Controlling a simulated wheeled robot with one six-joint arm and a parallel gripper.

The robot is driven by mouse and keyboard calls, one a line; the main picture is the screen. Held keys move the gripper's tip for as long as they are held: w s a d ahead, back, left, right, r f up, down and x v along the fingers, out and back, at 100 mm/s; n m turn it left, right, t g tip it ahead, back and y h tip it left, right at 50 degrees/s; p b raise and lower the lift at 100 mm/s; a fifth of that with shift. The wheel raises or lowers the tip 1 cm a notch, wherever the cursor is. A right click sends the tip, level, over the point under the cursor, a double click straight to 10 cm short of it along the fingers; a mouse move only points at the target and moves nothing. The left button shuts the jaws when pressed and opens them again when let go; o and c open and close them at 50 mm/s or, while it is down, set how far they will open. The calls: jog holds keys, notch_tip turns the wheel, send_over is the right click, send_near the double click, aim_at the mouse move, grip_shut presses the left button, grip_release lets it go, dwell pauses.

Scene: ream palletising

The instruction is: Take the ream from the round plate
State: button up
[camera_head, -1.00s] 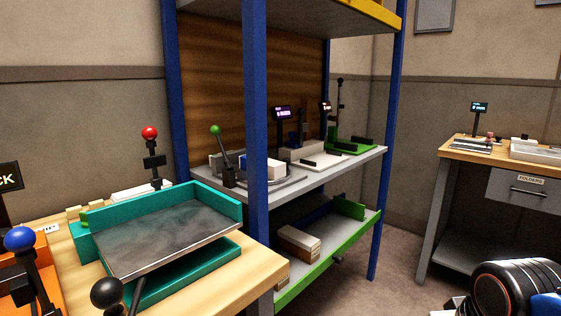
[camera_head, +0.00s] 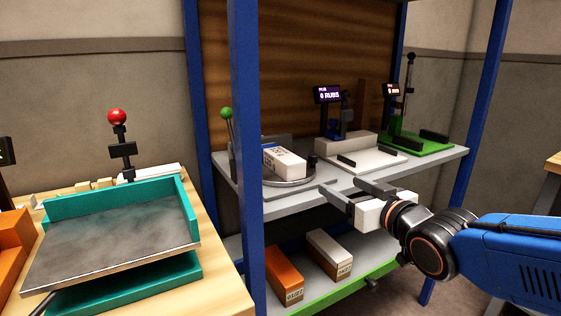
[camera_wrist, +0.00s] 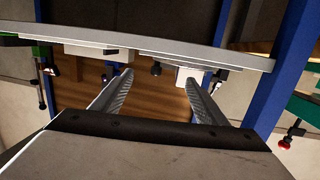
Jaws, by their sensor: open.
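The ream (camera_head: 284,161), a white wrapped block with dark print on its end, lies on the round plate (camera_head: 291,182) on the rack's middle shelf. My gripper (camera_head: 339,184) is open and empty, to the right of and in front of the ream, by the shelf's front edge and apart from the ream. In the wrist view, which looks upside down, both fingers (camera_wrist: 159,77) stand apart with nothing between them. A pale block shows there behind the right fingertip, likely the ream, partly hidden.
A blue rack post (camera_head: 247,150) stands left of the plate. A white board station (camera_head: 375,160) and a green station (camera_head: 425,146) share the shelf to the right. An orange box (camera_head: 284,274) and a white box (camera_head: 329,254) lie on the lower shelf. A teal tray (camera_head: 120,205) is at left.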

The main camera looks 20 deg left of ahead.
jog(key=s+a+r+n+y, duration=0.1)
jog(key=s+a+r+y, duration=0.1)
jog(key=a, duration=0.4)
send_near(280, 152)
jog(key=shift+g+y, duration=0.3)
jog(key=shift+g, duration=0.1)
jog(key=w+a, duration=0.2)
jog(key=w, duration=0.1)
jog(key=shift+w+a+f, duration=0.25)
jog(key=shift+a+f, duration=0.15)
jog(key=shift+x, duration=2.85)
jog(key=shift+s+r, duration=0.15)
jog(key=shift+r, duration=0.05)
jog(key=c, duration=1.4)
